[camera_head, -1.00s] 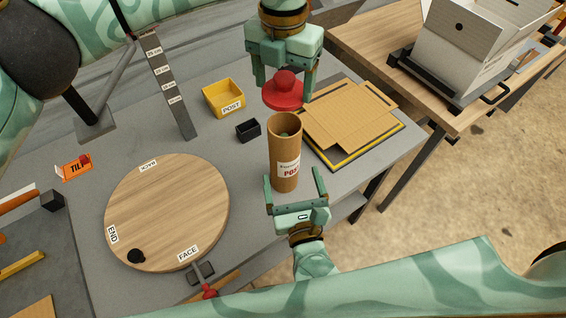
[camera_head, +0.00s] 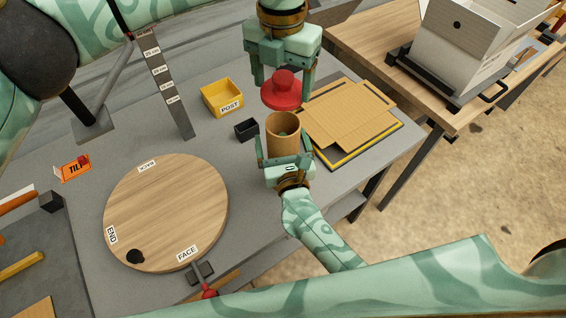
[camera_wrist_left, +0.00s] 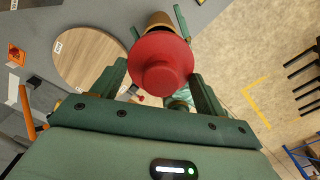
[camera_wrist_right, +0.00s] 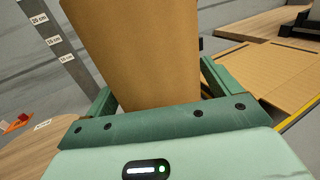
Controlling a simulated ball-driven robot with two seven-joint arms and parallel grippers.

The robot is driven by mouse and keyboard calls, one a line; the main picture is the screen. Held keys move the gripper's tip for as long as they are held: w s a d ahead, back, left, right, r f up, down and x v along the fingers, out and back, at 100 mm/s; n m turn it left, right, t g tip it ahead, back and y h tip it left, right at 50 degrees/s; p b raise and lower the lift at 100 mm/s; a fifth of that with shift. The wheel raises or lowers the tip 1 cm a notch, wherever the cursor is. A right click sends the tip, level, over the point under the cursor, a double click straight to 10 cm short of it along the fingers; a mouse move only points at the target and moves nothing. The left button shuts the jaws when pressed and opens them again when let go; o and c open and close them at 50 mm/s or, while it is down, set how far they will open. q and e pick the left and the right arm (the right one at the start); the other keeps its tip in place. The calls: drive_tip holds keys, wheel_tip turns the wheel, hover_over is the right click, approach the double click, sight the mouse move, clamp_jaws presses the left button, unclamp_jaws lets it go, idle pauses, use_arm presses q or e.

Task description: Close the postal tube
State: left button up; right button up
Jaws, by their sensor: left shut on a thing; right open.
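The brown postal tube (camera_head: 283,140) stands upright on the grey table with its open mouth up; something greenish shows inside. The red cap (camera_head: 282,92) is in my left gripper (camera_head: 282,84), above and slightly behind the tube's mouth in the head view. The cap (camera_wrist_left: 161,64) also shows between the fingers in the left wrist view, partly covering the tube (camera_wrist_left: 159,20). My right gripper (camera_head: 285,150) is open with its fingers on either side of the tube. In the right wrist view the tube (camera_wrist_right: 140,50) fills the space between the fingers.
A flat cardboard sheet (camera_head: 345,115) lies right of the tube. A yellow POST bin (camera_head: 222,98) and small black box (camera_head: 246,130) stand to the left. A round wooden board (camera_head: 165,212) lies front left. A height ruler (camera_head: 168,85) stands behind it.

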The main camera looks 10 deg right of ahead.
sight(282, 101)
drive_tip(key=c, duration=1.5)
use_arm(q)
drive_tip(key=shift+f, duration=2.5)
use_arm(e)
drive_tip(key=shift+o, duration=0.2)
use_arm(q)
drive_tip(key=shift+f, duration=0.9)
drive_tip(key=shift+s+f, duration=0.1)
drive_tip(key=shift+f, duration=0.5)
drive_tip(key=o, duration=1)
drive_tip(key=shift+o, duration=0.2)
drive_tip(key=shift+r, duration=0.1)
wheel_tip(282, 101, up, 12)
drive_tip(key=shift+f, duration=0.1)
